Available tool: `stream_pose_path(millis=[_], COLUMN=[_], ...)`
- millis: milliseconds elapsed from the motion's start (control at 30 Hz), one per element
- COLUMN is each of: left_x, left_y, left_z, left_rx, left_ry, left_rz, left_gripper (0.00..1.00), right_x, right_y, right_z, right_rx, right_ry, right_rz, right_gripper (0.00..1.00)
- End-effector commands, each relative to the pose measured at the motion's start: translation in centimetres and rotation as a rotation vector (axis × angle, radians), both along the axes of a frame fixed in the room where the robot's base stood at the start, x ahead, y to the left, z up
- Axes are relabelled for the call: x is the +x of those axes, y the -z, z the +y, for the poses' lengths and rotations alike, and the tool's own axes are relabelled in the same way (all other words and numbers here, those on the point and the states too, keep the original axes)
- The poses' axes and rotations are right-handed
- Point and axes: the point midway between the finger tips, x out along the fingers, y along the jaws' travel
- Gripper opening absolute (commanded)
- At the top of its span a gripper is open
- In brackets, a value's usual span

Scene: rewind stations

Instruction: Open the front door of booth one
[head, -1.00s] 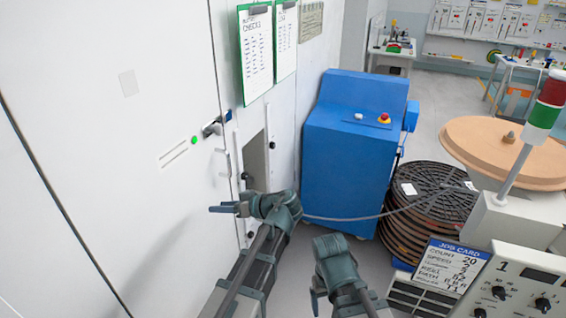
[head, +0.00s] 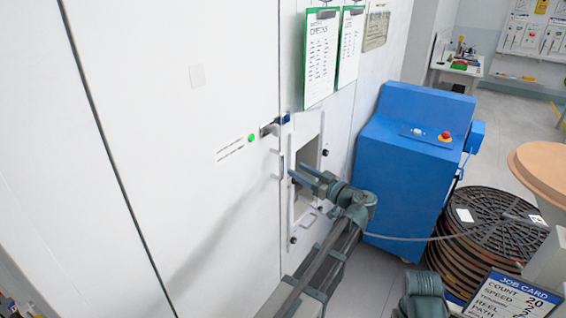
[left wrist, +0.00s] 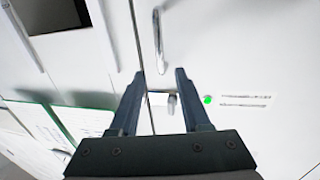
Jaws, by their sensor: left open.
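The white front door (head: 185,150) of the booth looks shut, its right edge meeting a seam in the wall. A green light (head: 252,138) and a small latch (head: 268,129) sit near that edge. A slim upright handle (head: 281,163) is just below. In the left wrist view the handle (left wrist: 158,42) shows beyond the fingertips, and the latch (left wrist: 172,103) shows between the fingers. My left gripper (head: 298,175) is open and empty, close to the handle; I cannot tell if it touches. My right gripper (head: 424,296) is at the bottom edge, its fingers hidden or cut off.
A framed opening (head: 309,165) is right of the seam, behind my left gripper. Clipboards (head: 321,60) hang above it. A blue cabinet (head: 410,165) and a stack of dark reels (head: 490,230) stand to the right. Grey floor shows between them and the booth.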

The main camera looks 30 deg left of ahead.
Motion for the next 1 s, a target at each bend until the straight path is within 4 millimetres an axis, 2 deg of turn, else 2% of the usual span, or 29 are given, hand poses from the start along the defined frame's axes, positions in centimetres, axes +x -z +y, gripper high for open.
stream_pose_path(millis=[33,200,400,600,900,1000], left_x=[0.4,1.3,2.0,2.3,2.3,2.3], left_y=[0.0,0.0,0.0,0.0,0.0,0.0], left_z=[1.2,4.4,6.9,8.0,8.2,8.1], left_rx=[0.0,-0.001,-0.001,-0.001,-0.001,-0.001], left_ry=[-0.004,-0.004,-0.001,0.0,0.001,0.0], left_rz=[0.0,0.001,0.001,0.001,0.001,0.001], left_gripper=[0.47,0.47,0.47,0.47,0.47,0.31], right_x=[0.0,0.0,0.0,0.0,0.0,0.0], right_y=[0.0,0.0,0.0,0.0,0.0,0.0], right_z=[0.0,0.0,0.0,0.0,0.0,0.0], right_rx=[0.0,0.0,0.0,0.0,0.0,0.0], right_ry=[0.0,0.0,0.0,0.0,0.0,0.0], right_rz=[0.0,0.0,0.0,0.0,0.0,0.0], right_gripper=[0.84,0.84,0.84,0.84,0.84,0.84])
